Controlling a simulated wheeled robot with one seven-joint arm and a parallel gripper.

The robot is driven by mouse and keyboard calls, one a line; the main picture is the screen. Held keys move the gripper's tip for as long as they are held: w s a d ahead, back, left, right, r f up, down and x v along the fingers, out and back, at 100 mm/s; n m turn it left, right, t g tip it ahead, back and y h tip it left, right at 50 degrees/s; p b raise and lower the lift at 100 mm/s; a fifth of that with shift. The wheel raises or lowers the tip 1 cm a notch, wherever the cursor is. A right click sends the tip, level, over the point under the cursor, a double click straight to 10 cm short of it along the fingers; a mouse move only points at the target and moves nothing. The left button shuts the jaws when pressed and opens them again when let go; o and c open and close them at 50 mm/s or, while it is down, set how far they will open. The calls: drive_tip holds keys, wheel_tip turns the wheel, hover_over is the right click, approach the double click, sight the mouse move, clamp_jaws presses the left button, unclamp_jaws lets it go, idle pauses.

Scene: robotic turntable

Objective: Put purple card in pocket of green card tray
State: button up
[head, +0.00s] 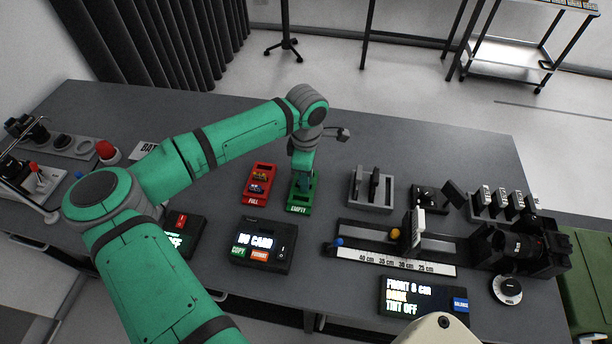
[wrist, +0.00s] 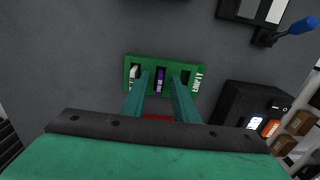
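The green card tray (head: 298,208), labelled EMPTY, lies on the grey table beside a red tray (head: 258,185) labelled FULL. In the wrist view the green tray (wrist: 151,60) shows a row of pockets. The purple card (wrist: 160,82) stands in the middle pocket; how deep it sits I cannot tell. A white-topped card (wrist: 134,73) is in the left pocket, and the pocket by the label looks dark and empty. My gripper (wrist: 160,77) points down over the green tray (head: 303,178). Its fingers are apart, with the purple card between them and gaps visible on both sides.
A black box reading NO CARD (head: 262,245) stands just in front of the trays. A grey slotted holder (head: 371,190) is to the right. A rail with a centimetre scale (head: 393,260) lies at front right. The table behind the trays is clear.

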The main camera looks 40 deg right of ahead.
wheel_tip(320, 180, up, 11)
idle(0.8)
drive_tip(key=shift+f, duration=0.1)
idle(0.4)
